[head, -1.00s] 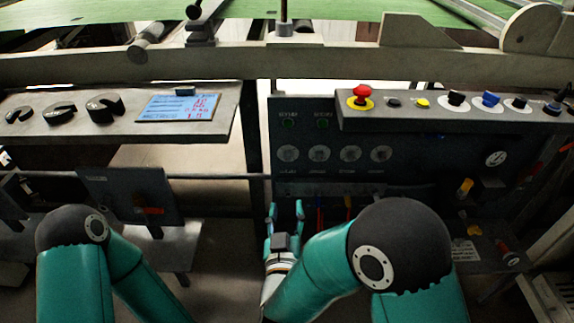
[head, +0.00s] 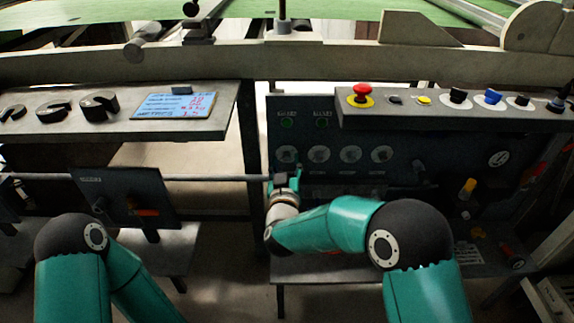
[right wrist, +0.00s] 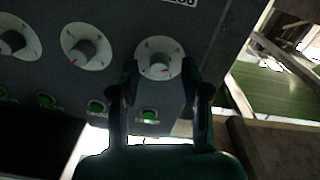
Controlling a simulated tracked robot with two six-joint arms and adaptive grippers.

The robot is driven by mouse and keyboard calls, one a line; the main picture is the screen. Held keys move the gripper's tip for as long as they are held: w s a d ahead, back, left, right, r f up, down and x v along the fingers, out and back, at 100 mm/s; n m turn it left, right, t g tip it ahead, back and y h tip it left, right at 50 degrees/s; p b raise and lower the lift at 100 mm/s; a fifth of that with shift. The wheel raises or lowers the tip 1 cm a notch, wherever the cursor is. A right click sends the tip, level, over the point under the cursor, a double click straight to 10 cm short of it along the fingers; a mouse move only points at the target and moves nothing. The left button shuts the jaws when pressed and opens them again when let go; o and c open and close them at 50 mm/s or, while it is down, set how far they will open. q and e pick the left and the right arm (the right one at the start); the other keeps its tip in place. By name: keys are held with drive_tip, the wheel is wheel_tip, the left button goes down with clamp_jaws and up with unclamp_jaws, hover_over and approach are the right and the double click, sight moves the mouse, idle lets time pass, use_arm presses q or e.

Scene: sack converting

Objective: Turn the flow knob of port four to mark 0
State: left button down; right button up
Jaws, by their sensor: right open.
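A dark panel (head: 400,140) carries a row of several pale round dials with knobs. My right gripper (head: 285,178) is in front of the panel, just below the leftmost dial (head: 287,154) in the head view. In the right wrist view, my right gripper (right wrist: 160,78) is open, its two fingers on either side of a grey knob (right wrist: 160,70) on a white dial. The knob has a red pointer line. I cannot tell whether the fingers touch it. The labels are too small to read, so I cannot tell which port it is. My left gripper is out of view.
In the right wrist view, a second dial (right wrist: 87,47) stands beside the knob, and small green lights (right wrist: 45,100) line the panel. A shelf with a red emergency button (head: 362,92) juts out above the panel. A hanging dark plate (head: 125,198) is at left.

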drive_tip(key=shift+w, duration=0.35)
clamp_jaws()
drive_tip(key=n+p, duration=0.1)
drive_tip(key=n, duration=0.1)
drive_tip(key=shift+r+n+p, duration=0.15)
drive_tip(key=shift+n+p, duration=0.15)
drive_tip(key=shift+n, duration=0.9)
unclamp_jaws()
drive_tip(key=shift+s, duration=0.1)
